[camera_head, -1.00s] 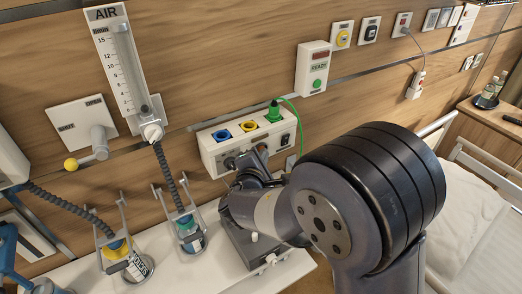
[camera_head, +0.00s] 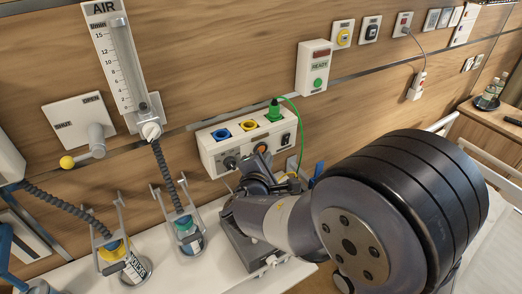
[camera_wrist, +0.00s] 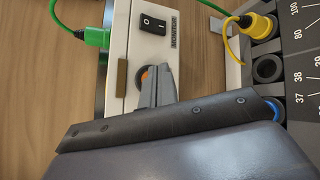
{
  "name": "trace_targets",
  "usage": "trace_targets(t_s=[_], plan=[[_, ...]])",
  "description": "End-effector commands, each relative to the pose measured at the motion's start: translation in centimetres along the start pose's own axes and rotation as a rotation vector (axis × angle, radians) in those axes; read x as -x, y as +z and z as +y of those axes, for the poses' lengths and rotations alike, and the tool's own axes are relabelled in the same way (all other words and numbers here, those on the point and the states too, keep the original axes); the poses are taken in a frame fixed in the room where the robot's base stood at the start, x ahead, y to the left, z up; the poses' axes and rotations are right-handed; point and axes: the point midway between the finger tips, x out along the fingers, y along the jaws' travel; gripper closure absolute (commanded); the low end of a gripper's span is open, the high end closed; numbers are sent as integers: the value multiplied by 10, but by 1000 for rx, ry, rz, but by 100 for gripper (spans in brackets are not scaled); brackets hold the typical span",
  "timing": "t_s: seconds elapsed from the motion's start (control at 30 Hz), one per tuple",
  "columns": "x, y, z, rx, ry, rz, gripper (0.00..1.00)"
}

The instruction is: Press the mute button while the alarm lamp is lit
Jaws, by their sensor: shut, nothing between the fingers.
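A white socket box (camera_head: 212,153) is on the wall, with blue, yellow and green sockets and a rocker switch (camera_head: 286,139). In the wrist view the box (camera_wrist: 118,45) has a MONITOR label. An orange-ringed round part (camera_wrist: 146,73) sits on its face; I cannot read any mute label on it. My gripper (camera_wrist: 153,72) is shut and empty, its tips close beside this part and partly covering it; I cannot tell whether they touch. In the head view my gripper (camera_head: 257,165) is in front of the box. I see no clearly lit alarm lamp.
A READY box (camera_head: 313,68) with a dark red display and a green round part hangs above. A green cable (camera_head: 297,112) loops close to my arm. An AIR flowmeter (camera_head: 122,65) and hose stand left. A white shelf (camera_head: 195,273) lies below.

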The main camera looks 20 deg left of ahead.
Motion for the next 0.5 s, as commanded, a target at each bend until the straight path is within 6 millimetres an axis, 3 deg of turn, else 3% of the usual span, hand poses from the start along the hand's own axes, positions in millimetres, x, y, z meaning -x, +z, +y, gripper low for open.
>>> trace_targets(t_s=[0.5], plan=[[30, 22, -24, 0, 0, 0, 100]])
